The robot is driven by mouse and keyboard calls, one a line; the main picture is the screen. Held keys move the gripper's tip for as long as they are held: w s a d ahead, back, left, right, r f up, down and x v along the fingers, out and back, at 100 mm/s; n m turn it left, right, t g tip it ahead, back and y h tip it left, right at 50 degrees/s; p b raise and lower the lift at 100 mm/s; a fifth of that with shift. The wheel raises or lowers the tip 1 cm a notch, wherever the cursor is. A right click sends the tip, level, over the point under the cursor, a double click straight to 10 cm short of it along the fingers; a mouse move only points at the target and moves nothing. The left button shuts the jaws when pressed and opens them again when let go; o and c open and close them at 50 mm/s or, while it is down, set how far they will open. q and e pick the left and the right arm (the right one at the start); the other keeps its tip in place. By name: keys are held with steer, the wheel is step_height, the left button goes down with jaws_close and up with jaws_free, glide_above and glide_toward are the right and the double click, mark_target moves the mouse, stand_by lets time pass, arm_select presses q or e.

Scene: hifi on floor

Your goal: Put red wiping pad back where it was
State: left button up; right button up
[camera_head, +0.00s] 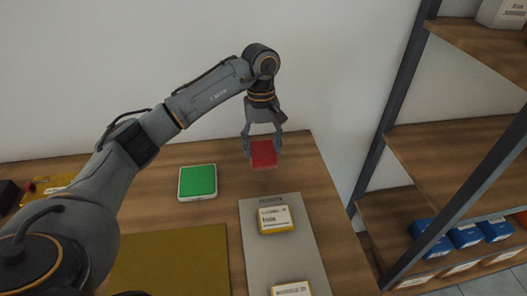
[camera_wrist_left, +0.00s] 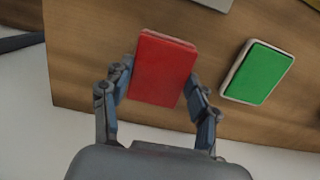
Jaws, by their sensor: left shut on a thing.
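The red wiping pad (camera_head: 263,155) is between the fingers of my left gripper (camera_head: 263,140), near the back right of the wooden table. In the left wrist view the pad (camera_wrist_left: 163,68) shows as a red block with the two fingers of my left gripper (camera_wrist_left: 160,98) closed on its sides. It looks slightly above the tabletop, but the exact gap is hard to tell. My right gripper is not in view.
A green pad in a white tray (camera_head: 197,182) lies left of my gripper. A grey board (camera_head: 255,240) with yellow-and-white boxes (camera_head: 273,219) lies in front. An olive mat (camera_head: 172,262) is at front left. A shelf post (camera_head: 396,125) and shelves stand to the right.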

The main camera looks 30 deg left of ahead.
mark_target(263, 147)
arm_select(q)
steer(key=shift+w+f, duration=0.2)
steer(key=shift+w+a+f, duration=0.15)
steer(key=shift+w+f, duration=0.05)
steer(key=shift+f, duration=0.1)
step_height(263, 147, down, 2)
steer(key=shift+f+p, duration=0.15)
steer(key=shift+p, duration=0.85)
steer(key=shift+w+f, duration=0.1)
steer(key=shift+f, duration=0.5)
steer(key=o, duration=1.1)
